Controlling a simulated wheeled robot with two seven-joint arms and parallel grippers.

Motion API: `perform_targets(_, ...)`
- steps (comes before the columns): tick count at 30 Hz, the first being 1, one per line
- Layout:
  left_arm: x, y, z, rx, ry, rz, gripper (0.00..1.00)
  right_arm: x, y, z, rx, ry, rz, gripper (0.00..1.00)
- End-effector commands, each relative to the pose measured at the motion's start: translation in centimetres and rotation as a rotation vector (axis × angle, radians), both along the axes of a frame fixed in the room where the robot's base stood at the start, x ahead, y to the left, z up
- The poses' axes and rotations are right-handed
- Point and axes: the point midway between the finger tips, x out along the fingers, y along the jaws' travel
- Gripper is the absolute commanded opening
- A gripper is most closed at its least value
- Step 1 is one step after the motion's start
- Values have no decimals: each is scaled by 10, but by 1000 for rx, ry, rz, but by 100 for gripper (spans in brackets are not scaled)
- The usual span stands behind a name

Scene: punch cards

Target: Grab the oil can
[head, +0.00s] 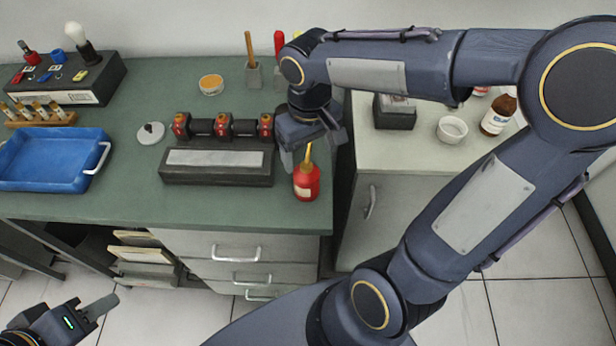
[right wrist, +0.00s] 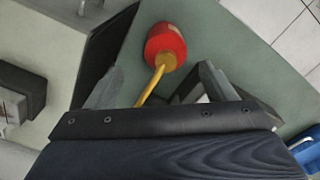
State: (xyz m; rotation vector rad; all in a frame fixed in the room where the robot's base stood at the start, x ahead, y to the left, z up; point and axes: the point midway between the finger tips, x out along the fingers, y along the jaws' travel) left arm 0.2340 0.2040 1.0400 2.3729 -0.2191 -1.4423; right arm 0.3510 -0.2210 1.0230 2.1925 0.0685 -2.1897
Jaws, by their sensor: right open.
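The oil can (head: 307,183) is a small red can with a yellow spout, standing upright near the front right corner of the green bench. In the right wrist view its red body (right wrist: 165,46) and yellow spout (right wrist: 152,82) lie between my two fingers. My right gripper (head: 312,150) is open around or just above the spout; I cannot tell if a finger touches it. The fingers also show in the right wrist view (right wrist: 155,88). My left gripper (head: 95,310) is at the lower left, away from the bench top, with its fingers apart and nothing between them.
A dark block with a grey strip (head: 215,168) and a rack with red-topped parts (head: 222,126) stand left of the can. A blue tray (head: 45,185) is at the far left. A pale counter (head: 410,150) with a white bowl (head: 452,129) and brown bottle (head: 498,115) is right.

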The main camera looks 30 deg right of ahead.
Motion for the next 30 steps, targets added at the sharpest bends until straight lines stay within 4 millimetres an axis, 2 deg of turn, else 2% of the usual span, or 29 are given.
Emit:
perform_targets(13, 0, 0, 3, 0, 0, 0, 36, -1, 4, -60, 1, 6, -1, 77)
perform_targets(17, 0, 0, 3, 0, 0, 0, 36, -1, 5, -70, 1, 3, 0, 77)
perform_targets(23, 0, 0, 3, 0, 0, 0, 36, -1, 5, -70, 2, 1, 0, 77)
perform_targets(26, 0, 0, 3, 0, 0, 0, 36, -1, 5, -70, 1, 1, 0, 68)
perform_targets(30, 0, 0, 3, 0, 0, 0, 36, -1, 5, -70, 1, 1, 0, 50)
